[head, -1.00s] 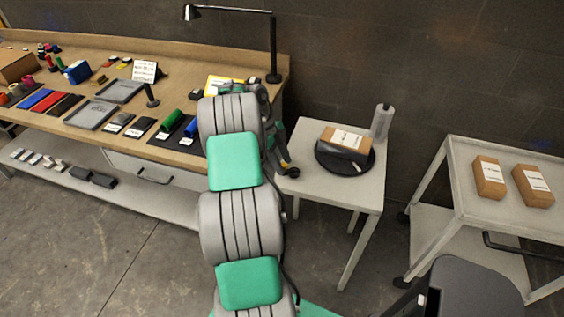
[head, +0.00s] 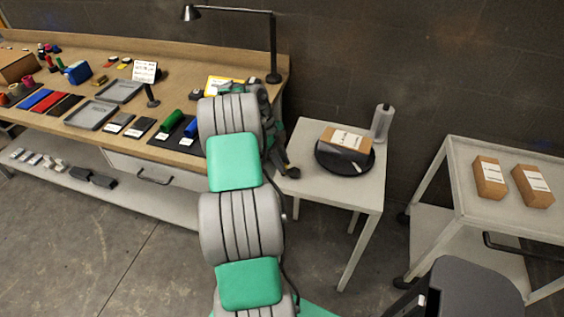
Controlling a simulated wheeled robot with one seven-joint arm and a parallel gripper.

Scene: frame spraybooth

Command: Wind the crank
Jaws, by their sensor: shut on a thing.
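My gripper (head: 280,158) is a small dark shape just right of my arm, in the gap between the workbench's right end and the small side table. My own wrist and forearm hide much of it. It is shut on what appears to be the crank's handle, a dark piece ending in a round black tip (head: 293,173) near the side table's left edge. The rest of the crank cannot be made out behind my arm, so its angle does not show.
The workbench (head: 190,85) at left carries trays, rolls and a lamp (head: 273,50). The side table (head: 310,188) holds a boxed parcel (head: 345,139) on a black disc and a bottle (head: 382,122).

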